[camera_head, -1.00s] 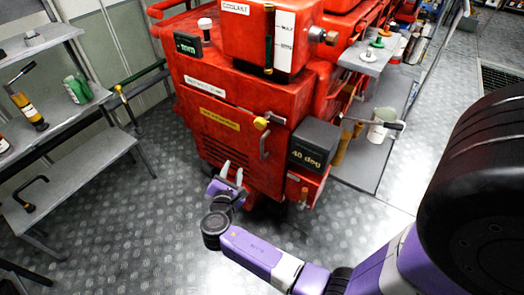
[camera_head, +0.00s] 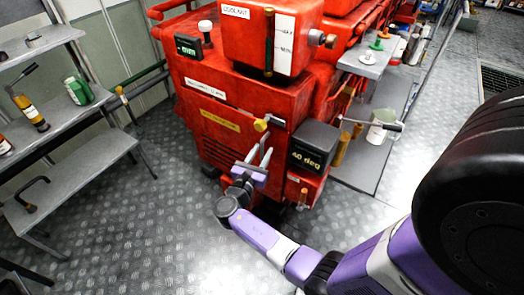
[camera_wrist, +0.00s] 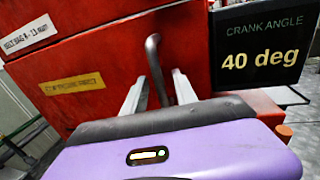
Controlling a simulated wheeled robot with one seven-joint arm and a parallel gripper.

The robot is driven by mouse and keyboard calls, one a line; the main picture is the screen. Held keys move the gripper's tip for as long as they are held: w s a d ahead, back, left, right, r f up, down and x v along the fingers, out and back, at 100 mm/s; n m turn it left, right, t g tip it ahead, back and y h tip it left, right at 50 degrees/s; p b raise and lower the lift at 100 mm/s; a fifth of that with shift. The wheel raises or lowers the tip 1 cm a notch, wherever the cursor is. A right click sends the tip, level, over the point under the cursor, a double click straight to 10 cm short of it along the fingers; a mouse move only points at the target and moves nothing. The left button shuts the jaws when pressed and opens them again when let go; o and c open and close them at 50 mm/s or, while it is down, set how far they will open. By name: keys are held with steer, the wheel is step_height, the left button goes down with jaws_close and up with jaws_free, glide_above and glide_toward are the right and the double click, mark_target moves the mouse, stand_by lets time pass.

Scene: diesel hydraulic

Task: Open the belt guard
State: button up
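The belt guard (camera_head: 222,122) is the red front panel of the engine, with a yellow label and dark louvres. It looks closed. In the wrist view its label (camera_wrist: 72,84) is at the left. A bent grey bar handle (camera_wrist: 152,45) stands out from the panel. My gripper (camera_head: 260,153) is in front of the handle, below a yellow knob (camera_head: 261,125). In the wrist view my gripper (camera_wrist: 160,82) is open, with one finger on each side of the handle. The handle's lower end is hidden behind my gripper, and I cannot tell whether the fingers touch it.
A dark crank angle box (camera_head: 314,146) reading 40 deg sits just right of the handle. A grey shelf (camera_head: 85,158) with bottles and tools stands at the left. A pale mug (camera_head: 381,126) is at the right. The floor (camera_head: 150,225) in front is clear.

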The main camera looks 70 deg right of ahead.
steer(key=shift+d, duration=0.25)
steer(key=shift+c, duration=0.2)
jaws_close()
stand_by(1.1)
